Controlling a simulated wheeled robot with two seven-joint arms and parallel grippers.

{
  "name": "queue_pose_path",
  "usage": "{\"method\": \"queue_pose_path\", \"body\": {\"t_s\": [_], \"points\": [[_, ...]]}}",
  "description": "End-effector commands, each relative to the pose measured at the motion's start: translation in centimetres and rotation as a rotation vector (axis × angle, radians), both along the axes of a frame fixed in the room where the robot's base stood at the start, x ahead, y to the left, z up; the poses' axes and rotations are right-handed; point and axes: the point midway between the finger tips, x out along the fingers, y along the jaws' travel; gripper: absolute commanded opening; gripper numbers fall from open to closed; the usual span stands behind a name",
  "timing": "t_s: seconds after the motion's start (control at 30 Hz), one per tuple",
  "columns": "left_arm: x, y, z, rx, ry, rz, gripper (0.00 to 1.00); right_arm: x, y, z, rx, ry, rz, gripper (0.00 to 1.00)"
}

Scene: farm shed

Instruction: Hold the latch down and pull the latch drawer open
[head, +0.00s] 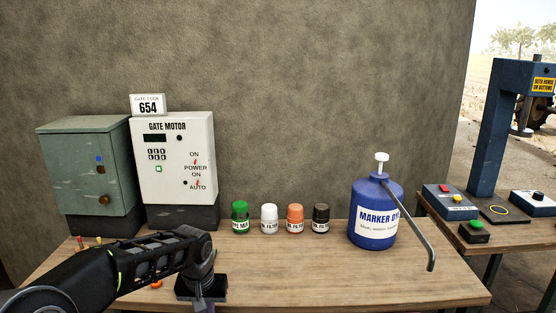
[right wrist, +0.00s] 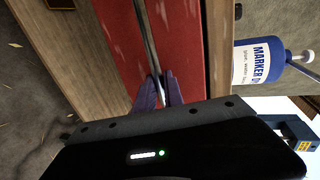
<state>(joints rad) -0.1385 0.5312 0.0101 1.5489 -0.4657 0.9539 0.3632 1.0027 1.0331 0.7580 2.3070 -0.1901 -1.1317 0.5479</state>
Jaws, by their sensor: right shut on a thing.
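In the right wrist view a red, scuffed panel front (right wrist: 188,45) fills the middle, seen sideways. It looks like the drawer unit, though its drawer edges are not clear. A long grey metal bar (right wrist: 147,38) runs along it. My right gripper (right wrist: 158,82) has its purple fingers closed around the near end of this bar. In the head view my left gripper (head: 201,304) points down at the front of the bench, cut by the bottom edge; its finger gap is not clear. The latch cannot be made out in either view, and the red front is outside the head view.
The wooden bench (head: 320,274) carries a green box (head: 85,170), a gate motor box (head: 176,160), several small capped bottles (head: 269,220) and a blue marker dye jug (head: 372,210) with a long spout. A blue press (head: 488,140) stands at the right.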

Motion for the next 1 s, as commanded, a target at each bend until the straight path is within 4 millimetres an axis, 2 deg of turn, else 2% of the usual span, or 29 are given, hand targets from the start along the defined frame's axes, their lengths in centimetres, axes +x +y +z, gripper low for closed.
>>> {"method": "queue_pose_path", "body": {"t_s": [0.03,1.0], "points": [[-0.4,0.0,-0.7,0.002,0.017,-0.001,0.0,-0.3,0.0,-0.1,0.0,0.001,0.0,0.0],[-0.4,0.0,-0.7,0.002,0.018,0.0,0.0,-4.4,0.0,-0.2,0.001,0.003,0.0,0.0]]}}
